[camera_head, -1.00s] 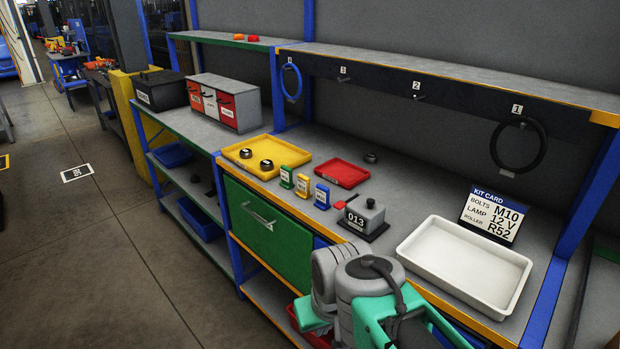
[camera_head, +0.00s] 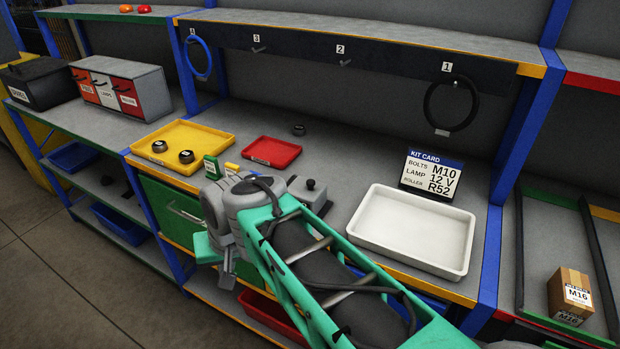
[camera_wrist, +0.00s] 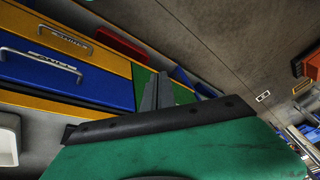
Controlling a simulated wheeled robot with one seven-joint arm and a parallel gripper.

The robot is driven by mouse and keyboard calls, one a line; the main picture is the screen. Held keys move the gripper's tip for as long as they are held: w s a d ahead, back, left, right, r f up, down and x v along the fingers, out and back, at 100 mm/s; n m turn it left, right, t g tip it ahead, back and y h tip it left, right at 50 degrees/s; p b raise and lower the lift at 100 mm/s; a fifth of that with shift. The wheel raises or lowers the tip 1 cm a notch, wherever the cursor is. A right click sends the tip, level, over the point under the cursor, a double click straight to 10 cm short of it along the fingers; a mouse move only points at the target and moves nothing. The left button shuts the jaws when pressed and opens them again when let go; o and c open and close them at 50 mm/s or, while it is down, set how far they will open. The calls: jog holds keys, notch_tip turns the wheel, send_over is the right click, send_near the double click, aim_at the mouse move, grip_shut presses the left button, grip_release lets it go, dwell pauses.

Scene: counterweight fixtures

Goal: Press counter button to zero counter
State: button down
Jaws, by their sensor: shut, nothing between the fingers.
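The counter (camera_head: 306,196) is a small grey box on a dark base on the bench. Its dark round button (camera_head: 311,184) sticks up from the top. My arm hides the counter's front and its number display. My gripper (camera_head: 228,277) hangs in front of the bench, low and to the left of the counter, apart from it. In the wrist view my gripper's grey fingers (camera_wrist: 156,92) are together with nothing between them. The counter does not show in the wrist view.
A white tray (camera_head: 355,222) lies right of the counter, with a kit card (camera_head: 432,173) behind it. A red tray (camera_head: 272,152) and a yellow tray (camera_head: 215,134) are to the left. Drawers with handles (camera_wrist: 40,65) show below the bench top in the wrist view.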

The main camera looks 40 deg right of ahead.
jog(key=w+d+r+m+t+p, duration=0.2)
jog(key=w+d+r+m, duration=0.45)
jog(key=d+m, duration=0.2)
notch_tip(320, 180, up, 9)
jog(key=m+t+p, duration=0.3)
jog(key=m, duration=1.1)
send_over(314, 183)
jog(key=shift+r, duration=0.15)
jog(key=shift+b, duration=0.35)
notch_tip(314, 183, down, 7)
jog(key=b, duration=0.8)
jog(key=shift+r+b, duration=0.2)
jog(key=shift+b, duration=0.15)
jog(key=shift+f+b, duration=0.3)
jog(key=shift+f, duration=0.8)
jog(key=shift+f, duration=0.1)
jog(key=shift+f, duration=0.3)
